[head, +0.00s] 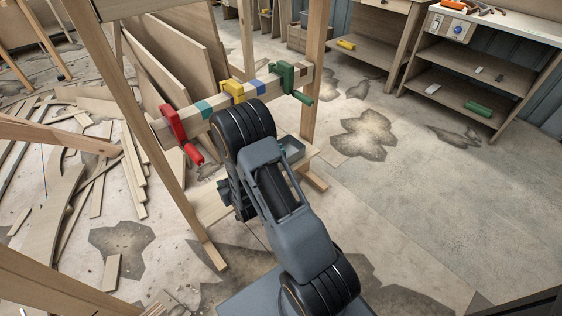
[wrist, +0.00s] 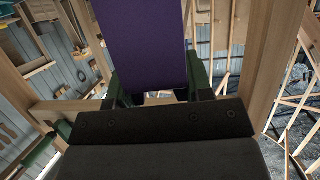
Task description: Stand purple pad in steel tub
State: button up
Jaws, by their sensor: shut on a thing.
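The purple pad (wrist: 143,45) fills the upper middle of the wrist view, a flat purple slab standing out from my gripper (wrist: 155,82). The gripper's dark green fingers are on either side of its lower end, shut on it. In the head view my own arm hides the pad and the fingers. A grey open-topped tub (head: 292,150), which looks like the steel tub, sits on the low wooden shelf of the stand, just right of my arm. My arm partly covers it, and its inside shows only in part. The tub cannot be made out in the wrist view.
A wooden rail across the stand carries a red clamp (head: 176,125), a yellow clamp (head: 234,90) and a green clamp (head: 287,76), close to my arm. Wooden posts flank it. Loose planks (head: 70,190) litter the left floor. The floor at right is open before the workbench (head: 480,70).

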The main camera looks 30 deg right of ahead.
aim_at(290, 153)
jog(key=k, duration=0.4)
jog(key=z, duration=2.3)
jog(key=i, duration=1.8)
jog(key=u, duration=2.05)
